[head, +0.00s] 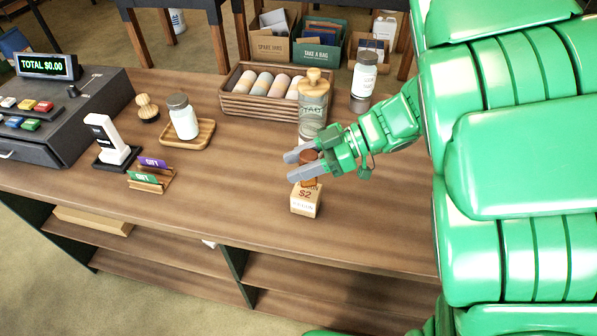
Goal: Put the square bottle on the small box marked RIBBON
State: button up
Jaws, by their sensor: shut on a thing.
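My gripper (292,167) is over the front middle of the counter, its grey fingers shut on a small amber-brown bottle (309,157). The fingers hide much of the bottle, so its square shape is hard to make out. A small tan box (305,201) stands on the counter directly below, with a red "$2" and small lettering on its front that I cannot read surely. The bottle's lower end shows under the fingers at the box's top. I cannot tell whether it touches the box.
Behind my gripper stand a glass jar with a wooden lid (313,105), a crate of rolls (229,100) and a capped white bottle (363,80). To the left are a tray (205,137) with a white bottle, a card holder (152,180) and a cash register (60,120). The counter between is clear.

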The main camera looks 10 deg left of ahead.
jog(key=shift+w+a+f, duration=0.2)
jog(key=shift+w+f, duration=0.15)
jog(key=shift+f, duration=1.6)
jog(key=shift+f, duration=0.1)
jog(key=o, duration=1.1)
jog(key=shift+v, duration=6.1)
jog(key=shift+s, duration=0.1)
